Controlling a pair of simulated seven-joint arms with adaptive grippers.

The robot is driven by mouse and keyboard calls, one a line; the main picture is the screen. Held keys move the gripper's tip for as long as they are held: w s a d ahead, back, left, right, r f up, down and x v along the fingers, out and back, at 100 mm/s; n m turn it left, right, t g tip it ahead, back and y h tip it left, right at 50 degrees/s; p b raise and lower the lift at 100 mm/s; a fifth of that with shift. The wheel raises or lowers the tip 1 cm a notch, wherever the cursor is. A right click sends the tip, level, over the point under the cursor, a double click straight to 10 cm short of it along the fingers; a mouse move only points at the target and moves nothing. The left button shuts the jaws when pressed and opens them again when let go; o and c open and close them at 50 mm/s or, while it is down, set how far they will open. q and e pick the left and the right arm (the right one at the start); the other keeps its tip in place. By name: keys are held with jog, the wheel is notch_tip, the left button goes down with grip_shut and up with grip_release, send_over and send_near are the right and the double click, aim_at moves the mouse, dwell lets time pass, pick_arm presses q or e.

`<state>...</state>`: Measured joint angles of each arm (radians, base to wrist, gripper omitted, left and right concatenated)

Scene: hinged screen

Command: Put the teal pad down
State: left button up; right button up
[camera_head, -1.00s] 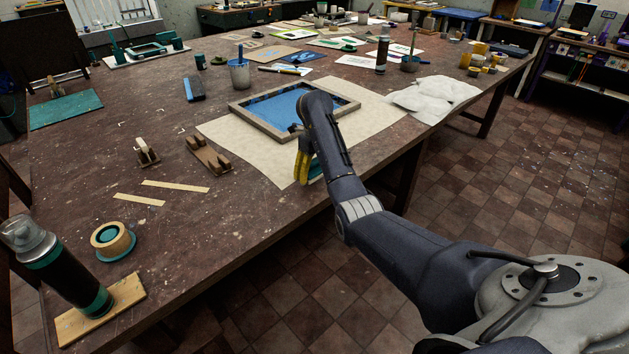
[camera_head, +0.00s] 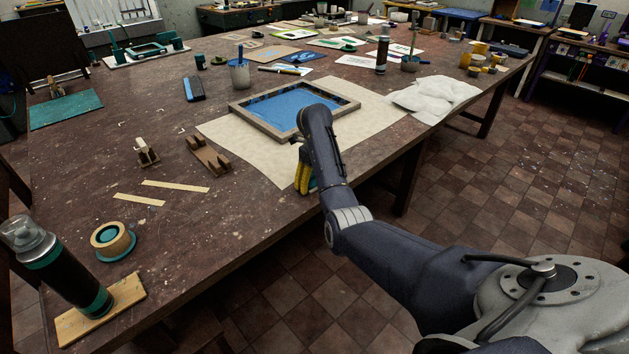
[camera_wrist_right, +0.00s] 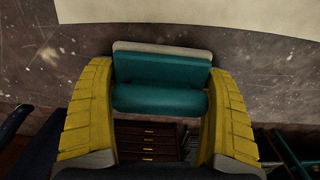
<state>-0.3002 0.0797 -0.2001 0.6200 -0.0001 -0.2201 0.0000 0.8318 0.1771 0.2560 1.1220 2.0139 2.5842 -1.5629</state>
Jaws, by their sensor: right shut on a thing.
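My right gripper (camera_head: 305,180) is over the near edge of the workbench, beside the pale paper sheet. Its yellow fingers are shut on the teal pad, one at each end. In the right wrist view the teal pad (camera_wrist_right: 160,70) sits between the fingertips (camera_wrist_right: 160,90), with a rounded teal bar on its near side and a pale strip along its far edge. In the head view only a sliver of teal shows by the fingers; my arm hides the rest. I cannot tell whether the pad touches the bench. My left gripper is not in view.
A wooden frame with blue mesh (camera_head: 256,127) lies on the pale paper sheet (camera_head: 222,128), just beyond the gripper. A brown wooden rack (camera_head: 207,157) stands to its left. Crumpled white cloth (camera_head: 432,96) lies to the right. Bare bench (camera_head: 215,215) lies left of the gripper.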

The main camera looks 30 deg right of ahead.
jog(key=o, duration=1)
jog(key=shift+f, duration=0.1)
jog(key=shift+w+d+r, duration=0.1)
jog(key=shift+d+r, duration=0.05)
jog(key=shift+r, duration=6)
